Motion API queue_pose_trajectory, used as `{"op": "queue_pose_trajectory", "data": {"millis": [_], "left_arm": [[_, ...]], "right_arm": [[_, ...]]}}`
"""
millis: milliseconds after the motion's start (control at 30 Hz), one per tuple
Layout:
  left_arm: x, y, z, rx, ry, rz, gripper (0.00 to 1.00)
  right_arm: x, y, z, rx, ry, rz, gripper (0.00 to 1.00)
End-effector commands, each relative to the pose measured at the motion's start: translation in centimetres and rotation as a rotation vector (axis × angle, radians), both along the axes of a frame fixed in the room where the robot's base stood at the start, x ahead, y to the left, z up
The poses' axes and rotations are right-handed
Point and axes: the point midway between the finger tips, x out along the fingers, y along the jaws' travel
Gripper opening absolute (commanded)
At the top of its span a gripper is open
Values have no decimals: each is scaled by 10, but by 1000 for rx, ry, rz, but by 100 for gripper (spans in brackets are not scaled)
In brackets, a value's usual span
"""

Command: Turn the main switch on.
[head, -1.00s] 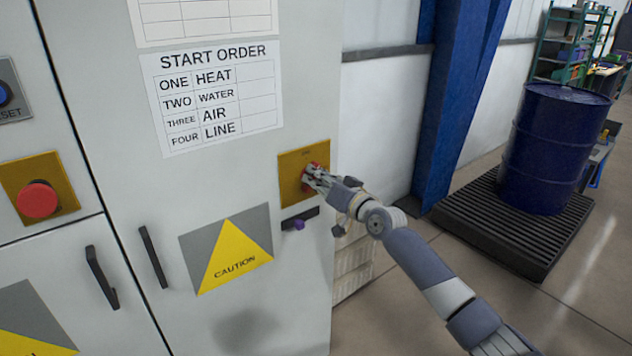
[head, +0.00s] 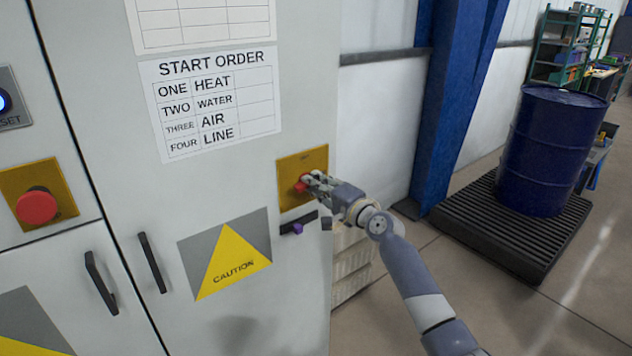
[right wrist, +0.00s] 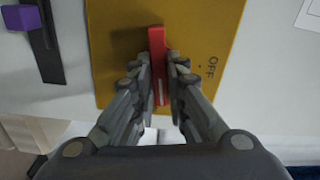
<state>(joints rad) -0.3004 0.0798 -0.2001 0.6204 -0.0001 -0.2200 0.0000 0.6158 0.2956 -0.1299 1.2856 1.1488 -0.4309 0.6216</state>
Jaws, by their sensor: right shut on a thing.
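The main switch is a red handle (head: 302,182) on a yellow plate (head: 315,160) at the right of the grey cabinet. In the right wrist view the red handle (right wrist: 157,60) runs straight between my fingers, across the yellow plate (right wrist: 120,30). The word OFF shows on the plate to the right of the handle there. My right gripper (head: 312,180) is shut on the handle from the right side and hides part of it. It also shows in the right wrist view (right wrist: 162,85). My left gripper is not in view.
A small purple piece (head: 297,228) on a dark bar is just below the plate. A red button (head: 37,205) and a blue lit reset button (head: 3,102) are at the left. A blue drum (head: 548,150) stands on a dark grating (head: 500,240) at the right.

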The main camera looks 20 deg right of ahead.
Motion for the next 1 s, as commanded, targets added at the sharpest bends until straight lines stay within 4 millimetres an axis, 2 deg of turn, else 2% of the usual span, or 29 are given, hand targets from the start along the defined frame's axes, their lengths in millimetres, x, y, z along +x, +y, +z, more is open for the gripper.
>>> {"op": "queue_pose_trajectory", "data": {"millis": [400,933,967,1000], "left_arm": [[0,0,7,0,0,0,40],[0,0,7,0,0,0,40],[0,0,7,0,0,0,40],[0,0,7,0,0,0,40]], "right_arm": [[0,0,-1,165,61,0,0],[0,0,-2,188,68,-1,0],[0,0,-2,188,68,-1,18],[0,0,-2,188,68,0,27]]}}
